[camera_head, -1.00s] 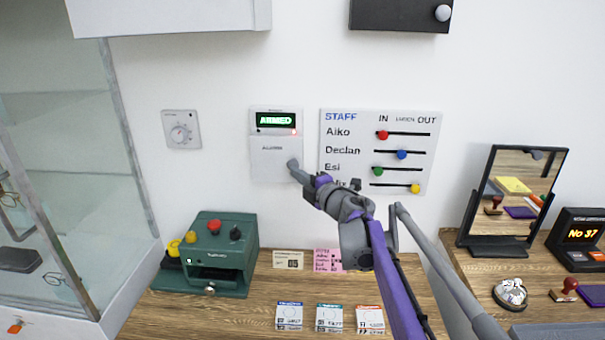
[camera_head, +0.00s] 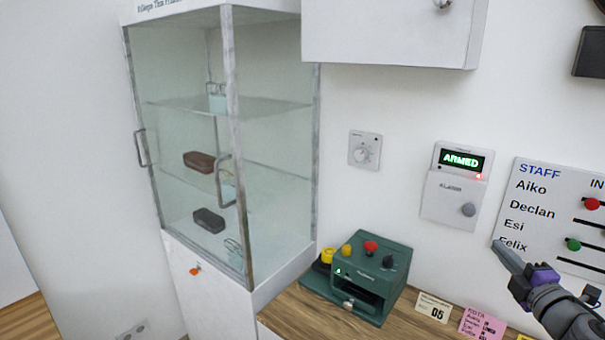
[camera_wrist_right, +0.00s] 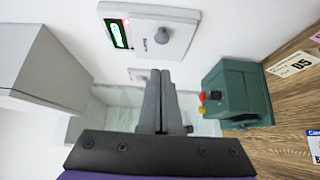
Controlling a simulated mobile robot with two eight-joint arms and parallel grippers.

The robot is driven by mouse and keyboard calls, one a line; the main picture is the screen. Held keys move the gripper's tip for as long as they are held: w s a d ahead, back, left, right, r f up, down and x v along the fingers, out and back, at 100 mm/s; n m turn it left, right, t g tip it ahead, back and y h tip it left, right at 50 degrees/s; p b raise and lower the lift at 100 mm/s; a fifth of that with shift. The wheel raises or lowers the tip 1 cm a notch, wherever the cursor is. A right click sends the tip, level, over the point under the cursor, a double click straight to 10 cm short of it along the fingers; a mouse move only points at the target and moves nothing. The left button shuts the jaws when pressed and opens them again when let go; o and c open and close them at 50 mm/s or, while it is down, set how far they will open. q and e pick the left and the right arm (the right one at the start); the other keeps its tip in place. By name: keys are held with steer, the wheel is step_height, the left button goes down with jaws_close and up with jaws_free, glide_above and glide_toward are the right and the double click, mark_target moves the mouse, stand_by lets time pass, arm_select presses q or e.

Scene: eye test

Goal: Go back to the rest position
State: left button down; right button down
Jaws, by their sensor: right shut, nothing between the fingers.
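My right gripper (camera_head: 504,252) is at the lower right of the head view, in front of the white wall. Its fingers are shut with nothing between them; the wrist view shows them pressed together (camera_wrist_right: 160,85). The fingertips are below and right of the alarm panel (camera_head: 443,205) in the picture and look apart from it. The panel's green display reads ARMED, with a red light below it. A grey round knob (camera_head: 468,209) sits on its lower right part. The panel also shows in the wrist view (camera_wrist_right: 172,36). My left gripper is not in view.
A staff board (camera_head: 545,180) hangs right of the panel, close to my gripper. A dial (camera_head: 364,150) is on the wall. A green machine (camera_head: 375,262) stands on the wooden counter (camera_head: 310,318). A glass cabinet (camera_head: 275,150) stands left. A white wall box (camera_head: 390,35) hangs above.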

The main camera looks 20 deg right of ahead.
steer(key=w+a+f+m+g+h+p, duration=0.1)
steer(key=w+a+f+m+g+p, duration=0.15)
steer(key=a+m, duration=0.4)
steer(key=w+a+f+m+g+h+p, duration=0.1)
steer(key=a+f+m+g+h, duration=0.1)
steer(key=a+f+m, duration=0.35)
steer(key=s+a+f+g+y+p, duration=0.1)
steer(key=s+a+f+g+y, duration=0.1)
steer(key=a, duration=0.7)
steer(key=s+a+f+m+g+y, duration=0.1)
steer(key=s+a+f+g+y, duration=0.1)
steer(key=s+a+f+y, duration=0.2)
steer(key=s+a+f+m+g+y+p, duration=0.1)
steer(key=s+a+f+g+y, duration=0.2)
steer(key=a, duration=1.1)
step_height(320, 180, down, 6)
steer(key=s, duration=0.2)
steer(key=shift+s+p, duration=0.3)
steer(key=shift+s, duration=0.1)
steer(key=shift+a+r, duration=0.1)
